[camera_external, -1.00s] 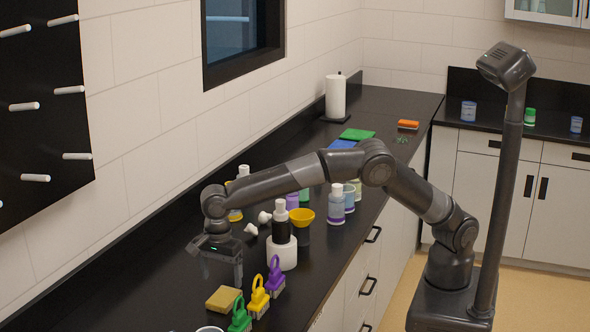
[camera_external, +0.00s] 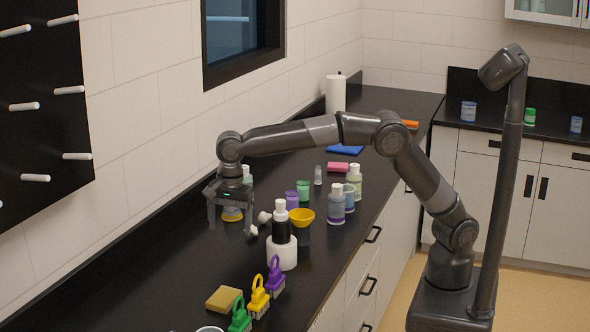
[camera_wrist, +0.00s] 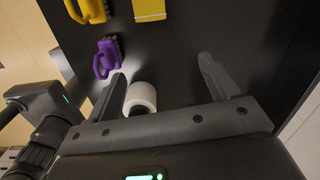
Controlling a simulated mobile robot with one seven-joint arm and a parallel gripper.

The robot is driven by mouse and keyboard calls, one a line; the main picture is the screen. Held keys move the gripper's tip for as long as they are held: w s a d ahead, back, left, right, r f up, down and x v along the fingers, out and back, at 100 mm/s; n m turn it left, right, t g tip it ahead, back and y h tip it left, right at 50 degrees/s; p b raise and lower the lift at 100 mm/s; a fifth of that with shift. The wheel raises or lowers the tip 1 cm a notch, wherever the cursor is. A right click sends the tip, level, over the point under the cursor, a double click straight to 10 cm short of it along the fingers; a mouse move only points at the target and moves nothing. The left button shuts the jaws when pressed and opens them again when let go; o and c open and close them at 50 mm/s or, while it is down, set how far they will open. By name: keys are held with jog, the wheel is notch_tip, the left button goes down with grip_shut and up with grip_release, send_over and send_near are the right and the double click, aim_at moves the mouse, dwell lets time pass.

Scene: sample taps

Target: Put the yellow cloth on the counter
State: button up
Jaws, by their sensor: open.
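A yellow block (camera_external: 223,299), which looks like a thick sponge or folded cloth, lies on the black counter (camera_external: 190,270) at the front. Its yellow end (camera_wrist: 149,10) shows at the top of the wrist view. No other yellow cloth can be made out. My gripper (camera_external: 231,218) is open, pointing down over the counter near the wall, well behind the yellow block.
Green (camera_external: 239,316), yellow (camera_external: 258,297) and purple (camera_external: 275,276) handled brushes stand by the block. The left counter is clear.

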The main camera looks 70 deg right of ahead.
jog(key=s+d+r+n+t, duration=0.1)
jog(key=s+d+r+n, duration=0.15)
jog(key=d, duration=0.55)
jog(key=s+d+r+n+y, duration=0.1)
jog(key=s+d+r+n, duration=0.2)
jog(key=d, duration=0.5)
jog(key=s+d+r+n+t, duration=0.1)
jog(key=s+d+r, duration=0.25)
jog(key=d, duration=0.45)
jog(key=s+d+f+n+t+h, duration=0.1)
jog(key=s+d+f+n, duration=0.3)
jog(key=s+d, duration=0.3)
jog(key=s+d+f+n+t, duration=0.2)
jog(key=s+d+n, duration=0.3)
jog(key=s, duration=1)
jog(key=d+f, duration=0.1)
jog(key=d, duration=0.1)
jog(key=shift+d+f+n+h, duration=0.35)
jog(key=shift+d+h, duration=0.05)
jog(key=shift+s, duration=0.1)
